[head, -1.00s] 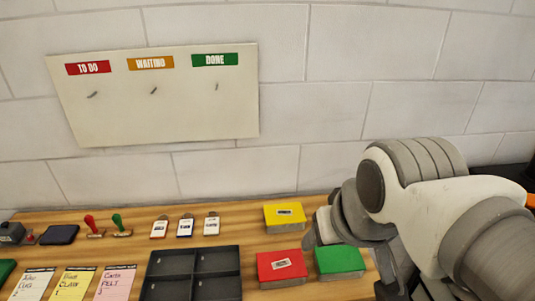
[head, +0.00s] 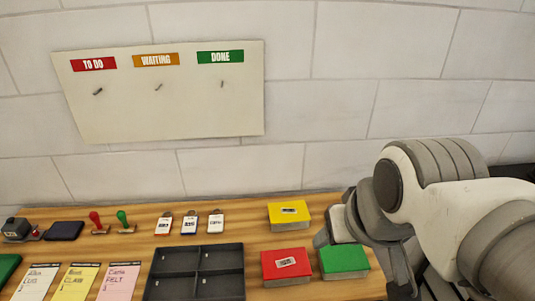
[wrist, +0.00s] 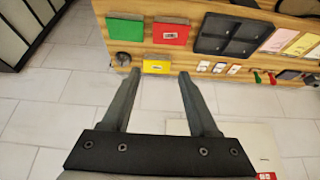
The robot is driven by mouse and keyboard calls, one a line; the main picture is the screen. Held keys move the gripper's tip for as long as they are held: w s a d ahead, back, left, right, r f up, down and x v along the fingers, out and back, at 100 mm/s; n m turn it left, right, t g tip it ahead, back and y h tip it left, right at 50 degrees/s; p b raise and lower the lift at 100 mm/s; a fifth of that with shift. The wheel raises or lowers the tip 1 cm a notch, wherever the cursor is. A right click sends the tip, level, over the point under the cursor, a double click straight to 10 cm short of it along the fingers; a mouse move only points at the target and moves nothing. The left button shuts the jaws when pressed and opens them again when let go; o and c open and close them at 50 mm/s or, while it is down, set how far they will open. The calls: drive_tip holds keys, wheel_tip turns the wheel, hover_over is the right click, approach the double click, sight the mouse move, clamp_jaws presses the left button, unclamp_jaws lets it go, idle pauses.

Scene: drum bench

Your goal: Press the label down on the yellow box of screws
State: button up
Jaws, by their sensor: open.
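The yellow box of screws (head: 289,225) sits at the back right of the wooden bench, with a small black-and-white label (head: 289,210) on its top. I cannot tell whether the label lies fully flat. The yellow box also shows in the wrist view (wrist: 160,64), with its label (wrist: 152,69) facing the camera. My gripper (wrist: 160,74) is open and empty. Its fingertips frame the yellow box in the wrist view but appear well short of it. In the head view my arm is right of the yellow box, and the fingers cannot be made out clearly.
A red box (head: 285,276) with a label and a green box (head: 344,269) stand in front of the yellow one. A dark divided tray (head: 196,271), several tags, stamps (head: 122,222) and cards lie to the left. A board (head: 160,105) hangs on the wall behind.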

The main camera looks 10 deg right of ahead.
drive_tip(key=shift+w+r, duration=0.15)
drive_tip(key=shift+w, duration=0.1)
drive_tip(key=c, duration=0.4)
drive_tip(key=w, duration=0.3)
drive_tip(key=shift+r, duration=0.3)
clamp_jaws()
drive_tip(key=g, duration=0.2)
hover_over(289, 210)
wheel_tip(289, 210, down, 20)
drive_tip(key=shift+a+f+b, duration=0.1)
drive_tip(key=shift+f+b, duration=2.1)
drive_tip(key=shift+f, duration=1.25)
